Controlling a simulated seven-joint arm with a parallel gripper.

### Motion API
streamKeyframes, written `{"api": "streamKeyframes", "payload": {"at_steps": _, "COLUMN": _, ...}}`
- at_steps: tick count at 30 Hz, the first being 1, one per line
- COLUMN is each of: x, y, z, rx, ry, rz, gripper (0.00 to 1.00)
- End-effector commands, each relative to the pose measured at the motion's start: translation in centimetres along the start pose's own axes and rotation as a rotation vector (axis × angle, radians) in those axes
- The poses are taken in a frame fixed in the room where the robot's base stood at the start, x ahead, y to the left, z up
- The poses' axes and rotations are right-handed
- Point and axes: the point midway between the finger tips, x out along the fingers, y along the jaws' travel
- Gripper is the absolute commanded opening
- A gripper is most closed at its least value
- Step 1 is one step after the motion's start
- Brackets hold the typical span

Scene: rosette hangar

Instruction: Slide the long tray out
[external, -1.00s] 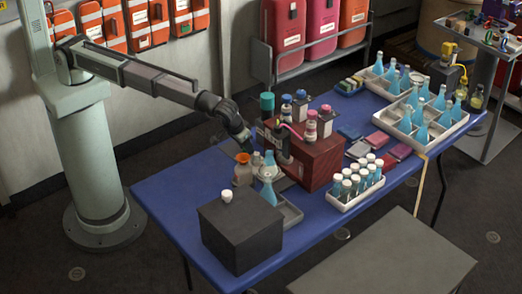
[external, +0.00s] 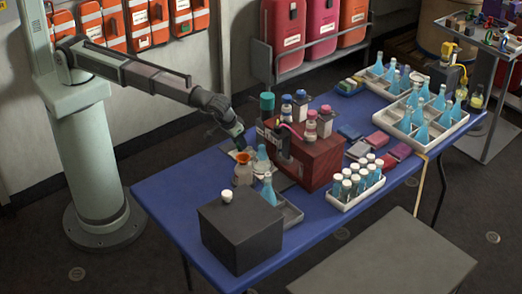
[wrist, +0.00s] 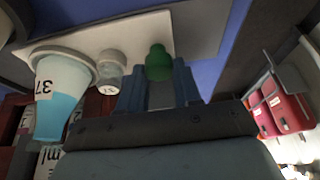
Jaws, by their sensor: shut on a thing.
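My gripper (external: 239,148) reaches down to the table's back edge, behind an orange-topped flask (external: 243,174). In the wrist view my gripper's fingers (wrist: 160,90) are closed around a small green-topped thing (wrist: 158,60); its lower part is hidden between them. A pale flat surface (wrist: 200,30), perhaps a tray, lies beyond it, with a white-and-blue vessel marked 37 (wrist: 60,92) and a small clear bottle (wrist: 111,72) beside the fingers. In the external view a grey tray (external: 291,212) lies between the dark box and the red box. I cannot tell whether it is the same tray.
A dark box (external: 241,236) stands at the front left and a red box (external: 316,160) close to my gripper's right. A rack of white-capped bottles (external: 356,190) stands farther right. The table's left end is clear.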

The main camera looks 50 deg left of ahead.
Motion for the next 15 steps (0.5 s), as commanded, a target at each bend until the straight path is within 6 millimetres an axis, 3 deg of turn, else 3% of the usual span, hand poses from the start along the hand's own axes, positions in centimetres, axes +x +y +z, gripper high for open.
{"api": "streamKeyframes", "payload": {"at_steps": 15, "x": 0.0, "y": -2.2, "z": 0.0, "rx": 0.000, "ry": 0.000, "rz": -0.001, "gripper": 0.14}}
